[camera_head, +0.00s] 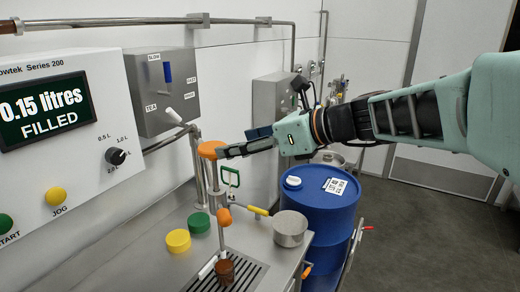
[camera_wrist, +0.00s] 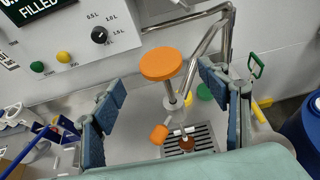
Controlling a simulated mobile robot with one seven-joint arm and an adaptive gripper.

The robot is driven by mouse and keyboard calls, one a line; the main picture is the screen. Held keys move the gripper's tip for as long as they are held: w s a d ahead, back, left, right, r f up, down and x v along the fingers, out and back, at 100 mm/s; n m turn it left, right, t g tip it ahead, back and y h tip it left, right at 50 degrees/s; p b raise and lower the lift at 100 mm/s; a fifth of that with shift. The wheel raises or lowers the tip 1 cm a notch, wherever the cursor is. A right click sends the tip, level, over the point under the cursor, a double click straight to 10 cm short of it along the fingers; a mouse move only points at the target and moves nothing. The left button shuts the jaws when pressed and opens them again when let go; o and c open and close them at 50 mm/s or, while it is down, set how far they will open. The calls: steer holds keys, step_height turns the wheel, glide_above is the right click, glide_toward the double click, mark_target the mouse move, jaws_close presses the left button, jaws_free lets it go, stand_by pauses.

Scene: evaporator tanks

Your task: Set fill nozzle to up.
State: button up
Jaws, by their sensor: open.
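The fill nozzle's upright metal post (camera_head: 215,180) carries a large orange round knob (camera_head: 212,149) on top. In the wrist view the knob (camera_wrist: 161,63) sits between the lines of my two fingers. A smaller orange knob (camera_head: 224,217) sits lower on the assembly, also seen in the wrist view (camera_wrist: 159,134). The nozzle's lower end is over a brown cup (camera_head: 224,272) on the drain grate. My gripper (camera_head: 243,142) is open and comes from the right, its fingertips close to the large knob. Whether they touch it is unclear.
The control panel (camera_head: 65,140) reads 0.15 litres filled. A grey wall box (camera_head: 165,100) and bent pipes stand close behind the knob. A yellow lid (camera_head: 178,241), a green lid (camera_head: 199,222) and a metal pot (camera_head: 291,229) sit on the bench. A blue drum (camera_head: 322,205) stands right.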

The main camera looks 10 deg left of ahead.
mark_target(212, 146)
steer(key=b+x, duration=0.2)
steer(key=x, duration=0.7)
steer(key=shift+a+f, duration=0.15)
steer(key=shift+c, duration=0.3)
steer(key=c, duration=1.7)
steer(key=shift+o, duration=0.2)
step_height(212, 146, up, 18)
steer(key=p, duration=1.5)
steer(key=shift+w, duration=0.1)
steer(key=o, duration=1.7)
steer(key=shift+c, duration=0.2)
steer(key=shift+o, duration=0.3)
steer(key=shift+f, duration=0.15)
